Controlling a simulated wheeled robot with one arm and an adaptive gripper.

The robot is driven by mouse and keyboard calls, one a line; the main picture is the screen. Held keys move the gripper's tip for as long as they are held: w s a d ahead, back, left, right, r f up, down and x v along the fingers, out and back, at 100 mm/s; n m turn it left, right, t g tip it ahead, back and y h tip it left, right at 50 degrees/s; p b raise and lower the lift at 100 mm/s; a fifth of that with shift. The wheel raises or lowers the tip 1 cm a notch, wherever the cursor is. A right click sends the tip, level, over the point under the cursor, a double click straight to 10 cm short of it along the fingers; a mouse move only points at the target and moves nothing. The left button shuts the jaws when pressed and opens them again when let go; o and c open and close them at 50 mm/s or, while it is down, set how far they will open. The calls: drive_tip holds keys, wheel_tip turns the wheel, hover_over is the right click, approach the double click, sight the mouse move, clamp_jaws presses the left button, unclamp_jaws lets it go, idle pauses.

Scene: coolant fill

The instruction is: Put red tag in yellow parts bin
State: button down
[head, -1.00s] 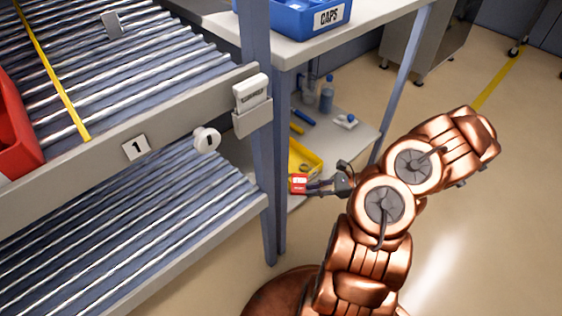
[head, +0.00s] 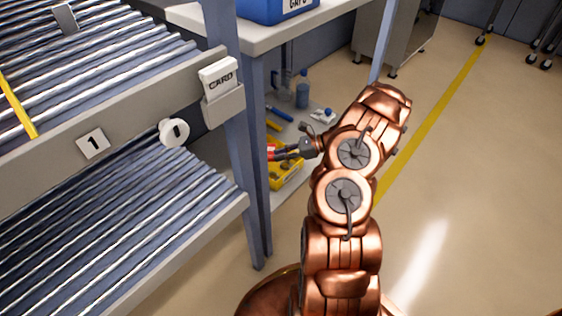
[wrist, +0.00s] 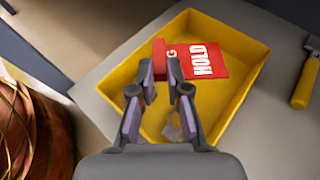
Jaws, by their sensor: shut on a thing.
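The red tag (wrist: 205,58) shows in the wrist view with white lettering reading HOLD. My gripper (wrist: 160,82) is shut on the near end of the red tag. The tag overlaps the yellow parts bin (wrist: 240,104) in the picture, over its inside; I cannot tell its height above the bin floor. A small pale object lies in the bin, partly behind a finger. In the head view the bin (head: 287,180) stands on the lower shelf of the bench, and my gripper (head: 274,153) reaches over it from the right. Only a sliver of the tag shows there.
A bench leg (head: 258,160) and the roller rack (head: 120,200) stand left of the bin. A yellow-handled tool (wrist: 306,82) lies right of the bin. Bottles (head: 302,88) stand further back on the shelf. The blue bin (head: 272,8) is on the bench top above.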

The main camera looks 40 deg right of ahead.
drive_tip(key=shift+w+d+f, duration=0.15)
drive_tip(key=shift+w+f, duration=0.05)
drive_tip(key=shift+w, duration=0.2)
drive_tip(key=shift+f+b, duration=0.8)
drive_tip(key=shift+f, duration=0.7)
drive_tip(key=shift+s+f, duration=0.1)
drive_tip(key=shift+f, duration=0.55)
drive_tip(key=c, duration=1.1)
unclamp_jaws()
drive_tip(key=shift+c, duration=0.2)
drive_tip(key=shift+r, duration=0.1)
drive_tip(key=shift+r, duration=0.3)
drive_tip(key=p+v, duration=0.3)
drive_tip(key=v, duration=0.9)
drive_tip(key=shift+r+p, duration=0.2)
drive_tip(key=shift+p, duration=0.1)
